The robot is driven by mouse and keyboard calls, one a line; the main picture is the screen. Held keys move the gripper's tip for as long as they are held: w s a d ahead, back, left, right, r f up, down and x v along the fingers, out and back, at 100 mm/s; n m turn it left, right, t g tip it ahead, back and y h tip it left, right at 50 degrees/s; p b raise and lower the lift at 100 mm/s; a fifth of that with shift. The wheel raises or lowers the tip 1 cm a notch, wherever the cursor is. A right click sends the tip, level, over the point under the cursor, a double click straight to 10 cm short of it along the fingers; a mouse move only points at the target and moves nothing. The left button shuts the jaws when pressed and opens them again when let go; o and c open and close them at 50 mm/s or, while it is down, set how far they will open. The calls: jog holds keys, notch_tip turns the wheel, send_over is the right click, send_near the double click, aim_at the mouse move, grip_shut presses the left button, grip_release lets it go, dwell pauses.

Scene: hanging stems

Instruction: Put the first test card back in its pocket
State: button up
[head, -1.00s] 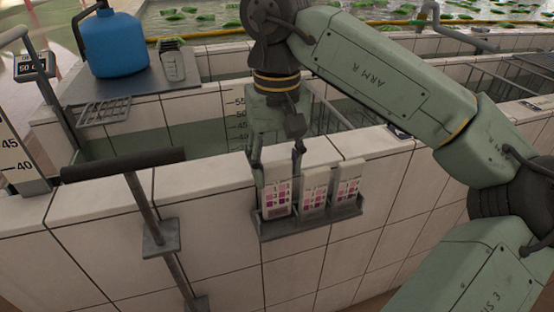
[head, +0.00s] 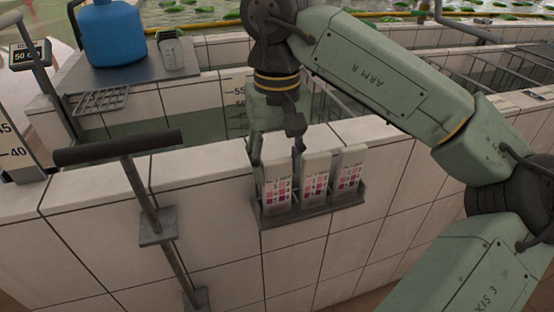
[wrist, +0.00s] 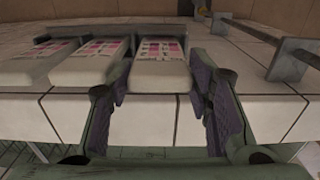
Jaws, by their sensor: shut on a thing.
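My gripper (head: 277,166) points down over the left end of a grey rack (head: 318,208) fixed on the tiled wall's face. It is shut on the left card (head: 277,192), a white test card with pink and purple squares. This card stands upright with its lower end in the left pocket; its exact depth is hard to tell. Two similar cards, the middle one (head: 315,180) and the right one (head: 349,172), stand in the other pockets. In the wrist view the held card (wrist: 160,74) is between my two fingers (wrist: 161,88), and its row is mirrored.
A T-shaped handle (head: 118,147) on a post stands left of the rack. Behind the wall top are a water basin, a blue jug (head: 113,35) and a small container (head: 171,54) on a ledge. The wall face below the rack is clear.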

jog(key=shift+f, duration=0.35)
jog(key=o, duration=1.2)
jog(key=shift+c, duration=0.2)
jog(key=shift+r, duration=0.15)
